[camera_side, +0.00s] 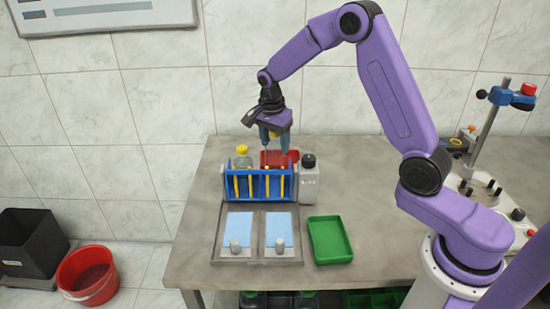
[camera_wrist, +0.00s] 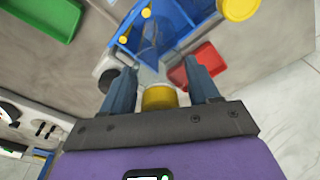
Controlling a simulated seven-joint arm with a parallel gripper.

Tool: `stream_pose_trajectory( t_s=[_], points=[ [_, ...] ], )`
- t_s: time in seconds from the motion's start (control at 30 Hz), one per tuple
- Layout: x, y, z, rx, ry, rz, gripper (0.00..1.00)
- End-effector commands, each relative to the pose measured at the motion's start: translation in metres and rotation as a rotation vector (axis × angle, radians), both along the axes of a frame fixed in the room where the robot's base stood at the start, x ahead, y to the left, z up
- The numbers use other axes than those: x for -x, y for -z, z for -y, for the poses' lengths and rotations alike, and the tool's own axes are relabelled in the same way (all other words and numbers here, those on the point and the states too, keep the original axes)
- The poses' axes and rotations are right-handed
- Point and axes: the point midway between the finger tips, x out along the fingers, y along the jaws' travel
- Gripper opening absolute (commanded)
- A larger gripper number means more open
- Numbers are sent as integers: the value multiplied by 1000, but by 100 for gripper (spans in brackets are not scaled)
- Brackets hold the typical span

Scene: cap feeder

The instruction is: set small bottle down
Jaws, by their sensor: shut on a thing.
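My gripper (camera_side: 274,142) hangs over the back of the bench, behind and above the blue rack (camera_side: 258,198). In the wrist view its two blue-grey fingers (camera_wrist: 160,88) close on either side of a small bottle with a yellow cap (camera_wrist: 158,98). The cap is towards my palm and the clear body points away, towards the rack. In the side view the bottle is small and mostly hidden by the fingers. I cannot tell clearly whether its base touches anything.
A green tray (camera_side: 330,240) and a board with blue pads (camera_side: 238,229) lie in front.

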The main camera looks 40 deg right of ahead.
Motion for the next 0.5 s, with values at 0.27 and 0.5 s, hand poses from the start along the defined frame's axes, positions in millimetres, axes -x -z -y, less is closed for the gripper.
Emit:
stream_pose_trajectory(
  t_s=[0.27,0.5],
  points=[
    [0,25,1,0,0,-1,0],
    [0,54,1,0,-1,-1,0]
  ],
)
